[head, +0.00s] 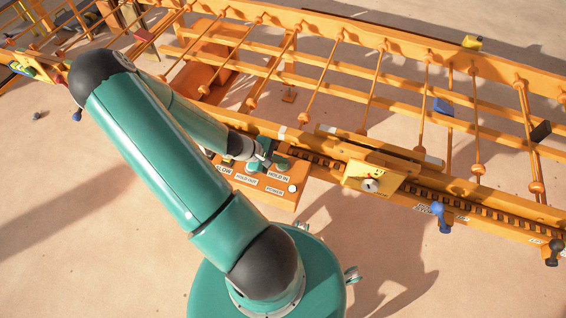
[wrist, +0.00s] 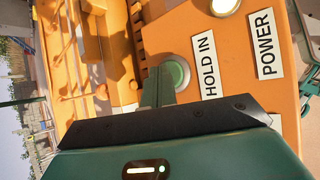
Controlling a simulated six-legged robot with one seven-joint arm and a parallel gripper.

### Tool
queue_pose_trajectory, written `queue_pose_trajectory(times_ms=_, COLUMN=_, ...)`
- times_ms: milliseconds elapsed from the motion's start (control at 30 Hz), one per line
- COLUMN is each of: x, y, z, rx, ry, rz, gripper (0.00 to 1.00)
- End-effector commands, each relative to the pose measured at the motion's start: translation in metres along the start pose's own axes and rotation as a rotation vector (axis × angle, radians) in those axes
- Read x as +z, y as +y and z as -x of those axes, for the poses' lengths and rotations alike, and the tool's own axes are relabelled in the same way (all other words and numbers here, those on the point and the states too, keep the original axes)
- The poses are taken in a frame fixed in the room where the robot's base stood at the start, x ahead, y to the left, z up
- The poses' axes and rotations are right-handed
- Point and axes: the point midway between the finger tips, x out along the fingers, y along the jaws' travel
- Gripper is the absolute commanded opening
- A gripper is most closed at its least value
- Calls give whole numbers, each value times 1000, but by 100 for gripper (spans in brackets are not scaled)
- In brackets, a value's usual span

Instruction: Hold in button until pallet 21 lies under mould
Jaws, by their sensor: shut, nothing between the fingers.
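The orange control box (head: 262,190) carries white labels, including HOLD IN and POWER. A round green button (wrist: 180,70) with a pale rim sits beside the HOLD IN label (wrist: 209,65) in the wrist view; it also shows in the head view (head: 281,164). My gripper (head: 266,161) is over the box, shut and empty. In the wrist view its closed fingertips (wrist: 159,80) overlap the button's left edge. I cannot tell whether they touch it or how far it is pressed. I cannot make out a pallet numbered 21 or the mould.
A long orange conveyor frame with rails and rods (head: 370,90) runs behind the box. A yellow unit with a dial (head: 372,178) stands right of the box. Blue (head: 441,217) and dark (head: 552,252) handles stick out from the near rail. Sandy floor lies open in front.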

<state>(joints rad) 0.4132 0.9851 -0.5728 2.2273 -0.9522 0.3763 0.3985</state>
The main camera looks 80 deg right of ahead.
Motion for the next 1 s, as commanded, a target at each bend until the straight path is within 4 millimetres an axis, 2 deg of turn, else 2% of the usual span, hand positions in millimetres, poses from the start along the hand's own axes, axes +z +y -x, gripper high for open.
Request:
queue_pose_trajectory(times_ms=300, x=8, y=8, z=11, rx=0, ry=0, rz=-1, gripper=0)
queue_pose_trajectory(times_ms=700, x=10, y=10, z=13, rx=0, ry=1, rz=-1, gripper=0)
queue_pose_trajectory(times_ms=1000, x=22, y=22, z=31, rx=0, ry=3, rz=-2, gripper=0)
